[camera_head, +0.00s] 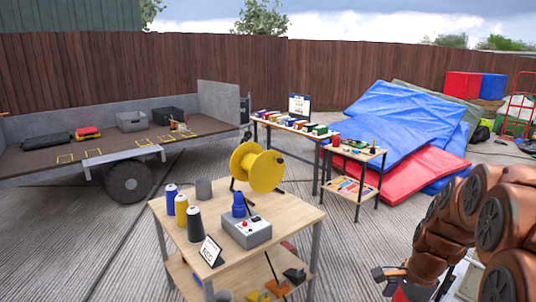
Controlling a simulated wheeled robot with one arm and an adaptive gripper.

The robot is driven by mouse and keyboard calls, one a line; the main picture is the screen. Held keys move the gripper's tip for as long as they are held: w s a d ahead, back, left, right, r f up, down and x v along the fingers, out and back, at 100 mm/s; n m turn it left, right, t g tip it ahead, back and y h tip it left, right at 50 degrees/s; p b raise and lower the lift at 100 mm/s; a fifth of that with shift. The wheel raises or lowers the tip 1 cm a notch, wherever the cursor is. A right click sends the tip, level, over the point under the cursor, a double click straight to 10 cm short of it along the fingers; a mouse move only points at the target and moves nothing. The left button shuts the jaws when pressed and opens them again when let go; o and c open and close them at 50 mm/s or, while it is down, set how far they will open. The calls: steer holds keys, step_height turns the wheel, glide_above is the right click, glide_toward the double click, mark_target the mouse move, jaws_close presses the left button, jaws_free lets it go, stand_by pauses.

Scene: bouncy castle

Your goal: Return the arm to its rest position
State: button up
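My brown-orange arm (462,222) fills the lower right of the head view, its links bent over the ground. My gripper (384,279) is dark and small at the arm's lower left end, to the right of the wooden workbench (290,208) and apart from it. The fingers are too small and partly cut off by the bottom edge to show whether they are open or shut. A red patch shows just below the gripper; I cannot tell what it is.
The workbench holds a yellow reel (265,169), thread cones (194,224), a grey control box (246,231) and a small sign (211,251). Behind are a low shelf (352,152), folded blue sheeting (392,118) and a flatbed trailer (60,161). Paving between bench and arm is clear.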

steer(key=s+a+r+n+g+h+p, duration=0.1)
steer(key=s+a+r+n+p, duration=0.6)
steer(key=s, duration=0.5)
steer(key=s+a+r+n+g+p, duration=0.1)
steer(key=s+a+r+n+p, duration=0.6)
steer(key=s+r+n, duration=0.4)
step_height(320, 180, up, 2)
steer(key=shift+s+a+r+g+h+p, duration=0.2)
steer(key=shift+s+a+g+h+p, duration=0.15)
steer(key=shift+a, duration=0.3)
